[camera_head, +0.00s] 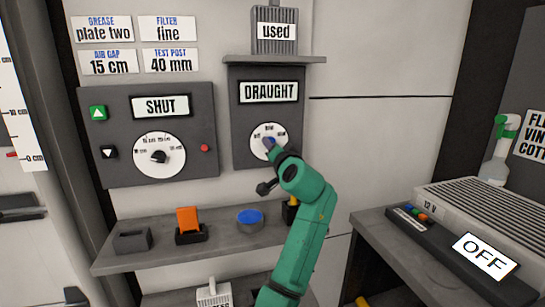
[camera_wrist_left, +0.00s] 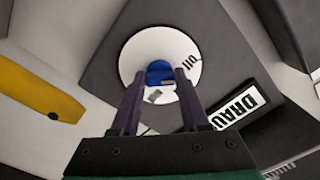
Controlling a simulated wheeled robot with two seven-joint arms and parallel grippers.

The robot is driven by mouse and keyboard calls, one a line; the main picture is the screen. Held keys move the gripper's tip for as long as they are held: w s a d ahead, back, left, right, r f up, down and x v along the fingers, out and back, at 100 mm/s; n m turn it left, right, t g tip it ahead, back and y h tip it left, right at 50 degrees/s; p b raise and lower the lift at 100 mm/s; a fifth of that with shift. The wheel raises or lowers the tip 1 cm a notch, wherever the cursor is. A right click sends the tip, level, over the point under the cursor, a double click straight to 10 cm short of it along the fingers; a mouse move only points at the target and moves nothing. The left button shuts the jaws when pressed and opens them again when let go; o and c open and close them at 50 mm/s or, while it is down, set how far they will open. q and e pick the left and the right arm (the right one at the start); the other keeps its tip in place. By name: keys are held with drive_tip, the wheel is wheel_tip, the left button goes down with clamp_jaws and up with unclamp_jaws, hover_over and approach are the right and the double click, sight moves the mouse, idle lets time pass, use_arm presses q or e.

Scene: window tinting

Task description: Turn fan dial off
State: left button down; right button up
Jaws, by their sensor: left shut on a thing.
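The fan dial is a round white disc (camera_head: 260,131) on the dark DRAUGHT panel (camera_head: 240,155). It has a blue knob in its middle, mostly covered by my gripper in the head view. In the left wrist view the white disc (camera_wrist_left: 133,56) lies straight ahead, with the blue knob (camera_wrist_left: 159,71) between the two dark fingers. My left gripper (camera_wrist_left: 157,80) is shut on this knob. The green arm reaches up to the dial from below. The knob's exact pointing direction is hard to read. My right gripper is in neither view.
Left of the fan panel is a SHUT panel (camera_head: 185,175) with another dial and buttons. Below is a grey shelf (camera_head: 150,258) with an orange block (camera_head: 188,220) and a blue-topped disc (camera_head: 249,216). At right, a bench holds a 12 V unit and an OFF sign (camera_head: 484,255).

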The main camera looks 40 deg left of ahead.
use_arm(q)
drive_tip(key=shift+f+n+b, duration=0.2)
drive_tip(key=shift+n+b, duration=0.55)
drive_tip(key=shift+n, duration=0.45)
drive_tip(key=shift+c, duration=2)
unclamp_jaws()
drive_tip(key=shift+r, duration=0.1)
drive_tip(key=b+v, duration=0.2)
drive_tip(key=v, duration=1.2)
drive_tip(key=shift+d, duration=0.25)
drive_tip(key=shift+s, duration=0.1)
